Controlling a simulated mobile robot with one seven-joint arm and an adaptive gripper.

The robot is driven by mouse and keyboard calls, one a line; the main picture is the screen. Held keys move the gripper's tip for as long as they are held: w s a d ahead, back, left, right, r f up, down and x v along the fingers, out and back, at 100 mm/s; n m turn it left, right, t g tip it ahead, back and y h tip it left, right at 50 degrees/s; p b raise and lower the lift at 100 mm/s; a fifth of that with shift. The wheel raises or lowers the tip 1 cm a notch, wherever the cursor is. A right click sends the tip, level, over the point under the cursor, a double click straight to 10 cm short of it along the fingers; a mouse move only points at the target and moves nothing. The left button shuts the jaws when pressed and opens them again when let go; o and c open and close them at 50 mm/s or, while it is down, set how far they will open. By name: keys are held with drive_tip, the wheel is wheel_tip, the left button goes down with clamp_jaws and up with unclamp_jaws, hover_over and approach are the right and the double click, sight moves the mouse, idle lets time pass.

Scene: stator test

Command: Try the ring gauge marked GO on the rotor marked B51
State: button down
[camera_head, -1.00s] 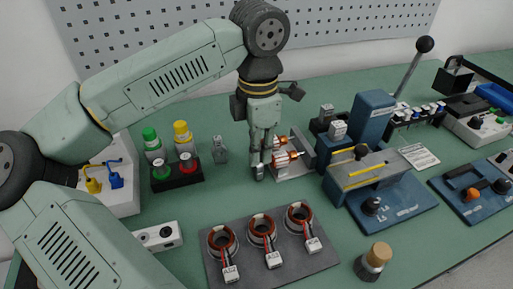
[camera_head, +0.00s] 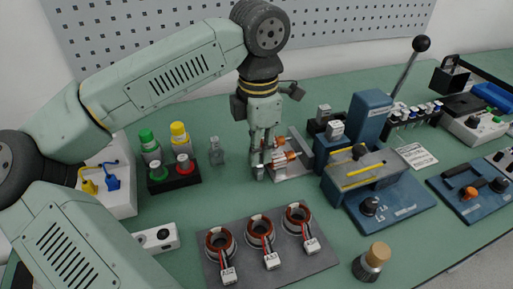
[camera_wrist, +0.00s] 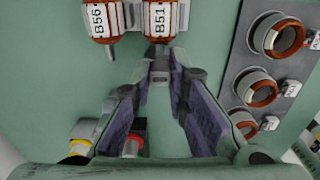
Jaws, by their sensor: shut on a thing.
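Two rotors with orange-red bodies and white labels lie side by side. B51 (camera_wrist: 161,18) is at the top of the wrist view, with B56 (camera_wrist: 102,20) to its left. In the head view, B51 (camera_head: 284,158) is the nearer one on a grey stand (camera_head: 292,174). My gripper (camera_wrist: 160,78) is shut on a small grey piece (camera_wrist: 160,66), apparently a ring gauge; its mark is not readable. The piece lies in line with B51's shaft end, and I cannot tell whether they touch. A similar grey gauge (camera_head: 216,152) stands apart on the table, its mark unreadable.
A dark plate with several wound stators (camera_head: 283,262) lies in front. Green, yellow and red-capped containers (camera_head: 174,172) stand left. A blue press (camera_head: 372,130) stands close right of the rotor stand.

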drive_tip(key=shift+w+d, duration=0.1)
drive_tip(key=shift+d, duration=0.2)
idle(0.9)
drive_tip(key=shift+s+a+b, duration=0.3)
drive_tip(key=shift+a+b, duration=0.35)
drive_tip(key=shift+a, duration=0.3)
idle(1.5)
drive_tip(key=shift+a, duration=0.2)
idle(0.3)
wheel_tip(320, 180, up, 5)
drive_tip(key=p, duration=0.3)
